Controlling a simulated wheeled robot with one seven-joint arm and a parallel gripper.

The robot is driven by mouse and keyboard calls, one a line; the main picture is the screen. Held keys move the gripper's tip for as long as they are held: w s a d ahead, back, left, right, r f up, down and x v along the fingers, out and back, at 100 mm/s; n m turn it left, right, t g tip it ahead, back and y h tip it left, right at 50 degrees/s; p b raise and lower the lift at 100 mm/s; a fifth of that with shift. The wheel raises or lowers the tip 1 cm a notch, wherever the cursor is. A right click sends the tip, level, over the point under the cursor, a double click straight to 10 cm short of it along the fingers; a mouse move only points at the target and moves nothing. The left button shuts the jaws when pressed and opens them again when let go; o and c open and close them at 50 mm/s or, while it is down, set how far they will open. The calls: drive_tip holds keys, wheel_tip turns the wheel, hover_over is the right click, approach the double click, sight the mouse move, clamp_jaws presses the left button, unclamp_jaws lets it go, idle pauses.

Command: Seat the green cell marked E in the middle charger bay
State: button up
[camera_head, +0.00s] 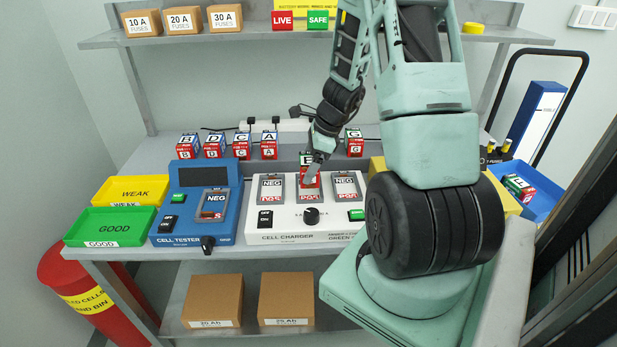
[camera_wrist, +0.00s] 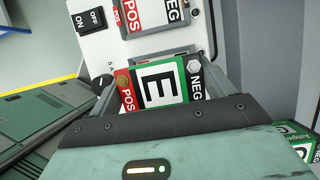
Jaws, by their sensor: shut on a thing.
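My gripper (camera_head: 314,168) is shut on the green cell marked E (camera_wrist: 158,84), which has a red POS end and a NEG end. In the head view the cell (camera_head: 306,157) is above the middle bay (camera_head: 310,196) of the white cell charger (camera_head: 290,221). My fingers partly cover it, and I cannot tell whether it touches the bay. The left bay (camera_head: 271,188) and right bay (camera_head: 345,187) show NEG and POS labels and look empty. In the wrist view a charger bay (camera_wrist: 150,14) lies beyond the cell, with POS at left and NEG at right.
The blue cell tester (camera_head: 190,228) stands left of the charger. Cells B, D, C and A (camera_head: 269,145) stand behind, with cell G (camera_head: 354,143) to the right. Green GOOD (camera_head: 108,228) and yellow WEAK trays (camera_head: 130,190) are at far left. A blue bin (camera_head: 537,207) holds cells at right.

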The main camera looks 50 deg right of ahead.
drive_tip(key=shift+f, duration=1.9)
drive_tip(key=shift+b, duration=0.3)
drive_tip(key=shift+f, duration=0.2)
drive_tip(key=o, duration=1.3)
drive_tip(key=shift+r, duration=0.15)
